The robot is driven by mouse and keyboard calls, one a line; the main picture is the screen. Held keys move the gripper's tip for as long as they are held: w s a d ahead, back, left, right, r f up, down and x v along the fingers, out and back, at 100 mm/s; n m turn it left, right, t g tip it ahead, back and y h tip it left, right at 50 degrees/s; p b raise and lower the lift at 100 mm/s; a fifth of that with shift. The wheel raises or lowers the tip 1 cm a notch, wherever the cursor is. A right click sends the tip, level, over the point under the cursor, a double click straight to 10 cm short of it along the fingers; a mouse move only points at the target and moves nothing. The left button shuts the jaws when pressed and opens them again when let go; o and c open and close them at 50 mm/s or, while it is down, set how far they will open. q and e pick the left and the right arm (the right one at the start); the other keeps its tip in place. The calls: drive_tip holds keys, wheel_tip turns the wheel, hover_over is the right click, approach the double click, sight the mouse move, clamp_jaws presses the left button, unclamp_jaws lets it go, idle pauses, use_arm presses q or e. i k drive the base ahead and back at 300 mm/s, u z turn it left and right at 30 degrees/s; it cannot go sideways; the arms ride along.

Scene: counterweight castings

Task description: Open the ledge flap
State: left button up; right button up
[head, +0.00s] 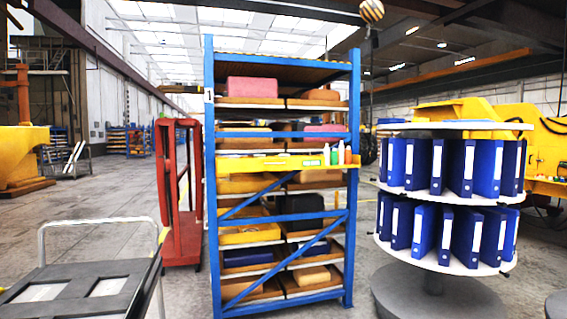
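A blue steel rack (354,190) stands upright in the middle of the head view. A yellow ledge (265,163) runs across its front at mid-height. Several small bottles (341,154), green, white and red, stand at the ledge's right end. I cannot tell which part is the ledge flap, or whether it is open. Neither of my grippers is in view.
A grey cart (110,268) with a metal handle stands at the front left. A red frame (179,190) stands left of the rack. A round stand (420,262) holding blue binders (488,168) is close on the right. Open floor lies at the left behind the cart.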

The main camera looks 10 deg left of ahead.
sight(299, 163)
drive_tip(key=i, duration=2)
drive_tip(key=u, duration=1.2)
drive_tip(key=i, duration=1.8)
drive_tip(key=z, duration=0.8)
